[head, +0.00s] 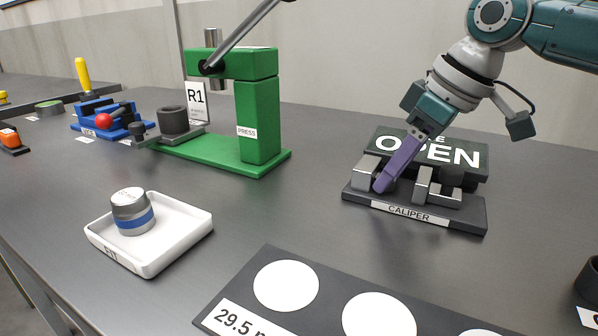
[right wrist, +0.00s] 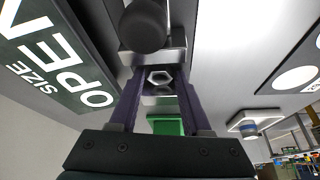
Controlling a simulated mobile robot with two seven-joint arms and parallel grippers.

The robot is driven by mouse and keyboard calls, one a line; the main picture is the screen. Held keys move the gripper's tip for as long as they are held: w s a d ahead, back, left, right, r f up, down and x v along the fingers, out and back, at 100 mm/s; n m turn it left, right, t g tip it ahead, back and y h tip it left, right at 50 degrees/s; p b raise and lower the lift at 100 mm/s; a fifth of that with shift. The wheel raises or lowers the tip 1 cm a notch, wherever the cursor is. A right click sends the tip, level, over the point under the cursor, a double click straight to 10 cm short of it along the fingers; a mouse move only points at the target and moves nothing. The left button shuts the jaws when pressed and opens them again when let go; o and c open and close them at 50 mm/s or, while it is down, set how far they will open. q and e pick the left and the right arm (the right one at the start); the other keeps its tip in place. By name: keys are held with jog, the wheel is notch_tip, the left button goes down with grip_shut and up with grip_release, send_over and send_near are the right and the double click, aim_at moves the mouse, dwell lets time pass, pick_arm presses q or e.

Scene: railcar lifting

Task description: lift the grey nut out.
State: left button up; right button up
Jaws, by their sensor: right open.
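The grey nut (right wrist: 160,77) is a small hexagonal ring, seen in the right wrist view between the grey metal jaws of the caliper. In the head view it is hidden behind my finger. The caliper (head: 408,212) has a dark base with a name label and grey blocks. My right gripper (head: 381,187) reaches down into the caliper between its blocks. In the right wrist view its purple fingers (right wrist: 161,73) are open, one on each side of the nut; I cannot tell whether they touch it. My left gripper is not in view.
An OPEN sign (head: 428,151) stands right behind the caliper. A white tray (head: 180,242) holds a grey and blue cylinder (head: 133,212). A green press (head: 258,125) stands at the back left. A dark board (head: 330,308) with white circles lies in front. The table between is clear.

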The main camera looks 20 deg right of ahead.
jog(key=shift+c, duration=0.3)
grip_shut()
jog(key=shift+r, duration=0.1)
